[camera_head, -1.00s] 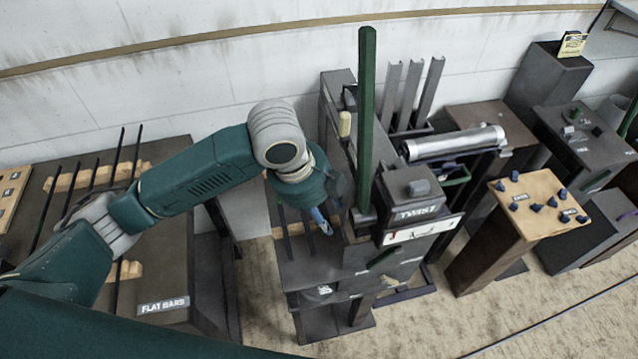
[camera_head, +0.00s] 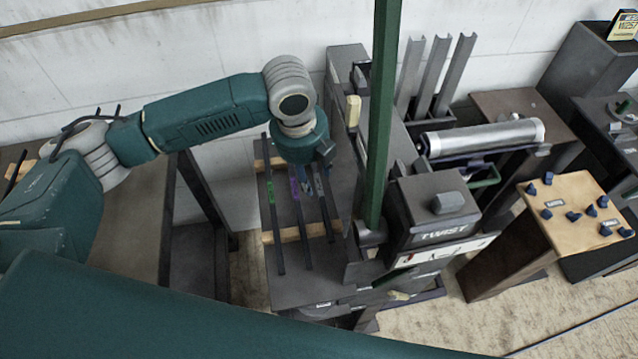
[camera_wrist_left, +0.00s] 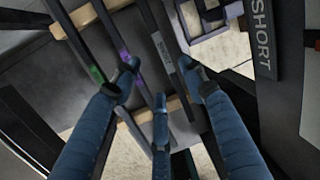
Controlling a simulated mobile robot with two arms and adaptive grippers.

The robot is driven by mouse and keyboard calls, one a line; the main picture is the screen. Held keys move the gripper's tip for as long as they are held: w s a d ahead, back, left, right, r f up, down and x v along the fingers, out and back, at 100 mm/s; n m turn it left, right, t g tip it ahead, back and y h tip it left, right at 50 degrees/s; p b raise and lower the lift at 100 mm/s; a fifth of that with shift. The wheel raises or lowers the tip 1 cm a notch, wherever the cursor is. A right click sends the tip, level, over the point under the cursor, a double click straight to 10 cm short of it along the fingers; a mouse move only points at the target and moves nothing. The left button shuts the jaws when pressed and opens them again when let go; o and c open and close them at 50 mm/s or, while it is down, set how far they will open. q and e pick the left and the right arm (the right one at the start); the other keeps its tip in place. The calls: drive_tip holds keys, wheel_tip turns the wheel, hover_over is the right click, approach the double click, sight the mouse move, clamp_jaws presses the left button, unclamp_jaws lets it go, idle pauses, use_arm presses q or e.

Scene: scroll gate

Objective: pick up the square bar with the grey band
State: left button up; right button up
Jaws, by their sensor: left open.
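The dark square bar with the grey band (camera_head: 319,187) is the rightmost of three bars on the short rack in the head view. It also runs down the middle of the left wrist view (camera_wrist_left: 168,62). To its left lie a bar with a purple band (camera_head: 295,190) and one with a green band (camera_head: 270,192). My left gripper (camera_head: 302,178) is open above the rack, fingers pointing down. In the left wrist view my left gripper (camera_wrist_left: 160,82) has its blue fingers spread around the grey-banded bar's line, one finger near the purple-banded bar. Contact cannot be told. My right gripper is not in view.
Wooden rests (camera_head: 290,235) carry the bars. A tall green post (camera_head: 382,110) and the TWIST machine (camera_head: 432,215) stand close on the right. Grey channels (camera_head: 437,75) and a metal cylinder (camera_head: 483,138) are behind. A gap lies left of the rack.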

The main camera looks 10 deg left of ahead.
sight(319, 186)
use_arm(q)
drive_tip(key=shift+w+d+f+p, duration=0.1)
drive_tip(key=shift+w+f+p, duration=0.15)
drive_tip(key=shift+f, duration=0.7)
drive_tip(key=shift+w+d+f+p, duration=0.1)
drive_tip(key=shift+w+f+p, duration=0.2)
drive_tip(key=shift+f, duration=0.65)
drive_tip(key=shift+w+d+f+p, duration=0.1)
drive_tip(key=shift+w+f, duration=0.25)
drive_tip(key=shift+f, duration=0.6)
drive_tip(key=shift+c, duration=0.3)
